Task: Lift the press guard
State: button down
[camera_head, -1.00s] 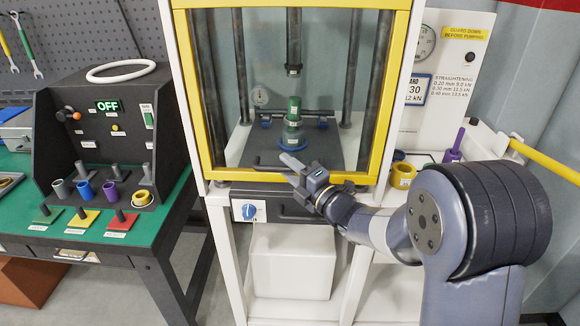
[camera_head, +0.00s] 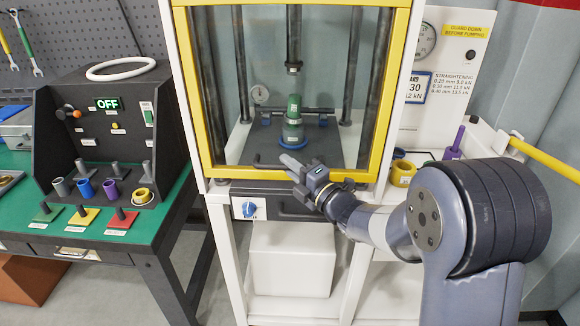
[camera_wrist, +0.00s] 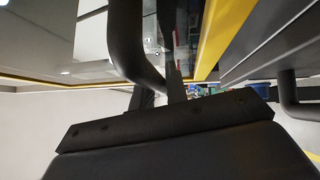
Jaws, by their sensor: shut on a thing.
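The press guard (camera_head: 240,173) is a yellow-edged clear panel across the front of the press, with its bottom edge low, just above the dark front panel. Its yellow edge (camera_wrist: 214,38) also shows in the wrist view. My gripper (camera_head: 291,164) is at the guard's lower edge, right of middle. In the wrist view a black curved bar, the guard handle (camera_wrist: 124,45), runs at my fingers, and my gripper is shut on it. The exact contact is partly hidden by the fingers.
A blue knob (camera_head: 249,209) is below left of my gripper. A control box (camera_head: 105,140) stands on the green bench at left.

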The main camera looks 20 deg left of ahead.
aim_at(290, 51)
notch_tip(290, 51, up, 27)
jog(key=p, duration=0.9)
jog(key=shift+f+p, duration=0.1)
jog(key=shift+p, duration=0.25)
jog(key=c, duration=1.4)
grip_release()
jog(key=shift+f, duration=0.1)
jog(key=b+v, duration=0.2)
jog(key=v, duration=0.9)
jog(key=shift+b, duration=0.4)
jog(key=shift+w+a, duration=0.1)
jog(key=shift+a, duration=0.1)
